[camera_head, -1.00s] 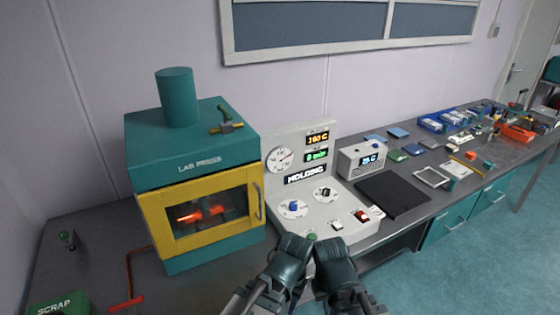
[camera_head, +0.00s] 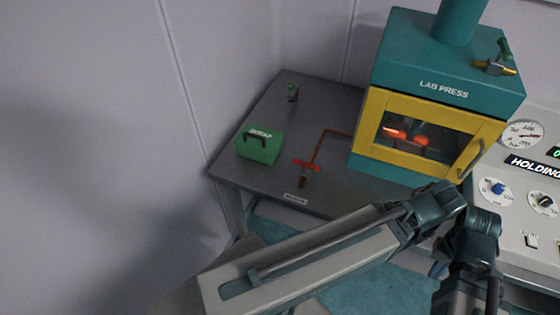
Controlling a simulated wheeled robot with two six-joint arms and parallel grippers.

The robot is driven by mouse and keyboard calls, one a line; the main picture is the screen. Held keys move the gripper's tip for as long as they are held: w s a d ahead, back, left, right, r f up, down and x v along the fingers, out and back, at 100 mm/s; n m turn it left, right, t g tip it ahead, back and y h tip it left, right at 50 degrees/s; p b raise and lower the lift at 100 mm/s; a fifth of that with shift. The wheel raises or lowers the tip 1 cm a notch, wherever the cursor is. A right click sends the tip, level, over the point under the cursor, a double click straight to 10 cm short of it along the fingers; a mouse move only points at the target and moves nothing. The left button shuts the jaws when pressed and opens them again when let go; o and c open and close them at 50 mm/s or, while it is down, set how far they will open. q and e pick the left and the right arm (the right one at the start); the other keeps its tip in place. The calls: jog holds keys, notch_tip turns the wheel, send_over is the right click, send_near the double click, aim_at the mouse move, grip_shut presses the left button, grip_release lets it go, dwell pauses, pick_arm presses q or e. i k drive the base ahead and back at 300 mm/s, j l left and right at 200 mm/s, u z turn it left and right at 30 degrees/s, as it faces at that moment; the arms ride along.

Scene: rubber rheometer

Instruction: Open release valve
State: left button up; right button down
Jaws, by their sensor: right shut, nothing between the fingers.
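The release valve shows as a red handle (camera_head: 306,166) on a small brass body, low at the front of the grey bench left of the press. A copper-red pipe (camera_head: 325,141) runs from it towards the press. A small label (camera_head: 295,198) lies in front of it, too small to read surely. My right gripper (camera_head: 439,268) is shut and empty, low at the right and partly hidden by arm links, well apart from the valve. My left gripper cannot be made out.
The teal and yellow lab press (camera_head: 430,85) stands right of the valve, with glowing orange pieces behind its window. A green scrap box (camera_head: 259,145) sits left of the valve. The console (camera_head: 515,220) reads HOLDING. Bare bench (camera_head: 330,185) lies around the valve.

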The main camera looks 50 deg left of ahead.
aim_at(317, 168)
jog(key=j+u, duration=0.1)
jog(key=u, duration=1.25)
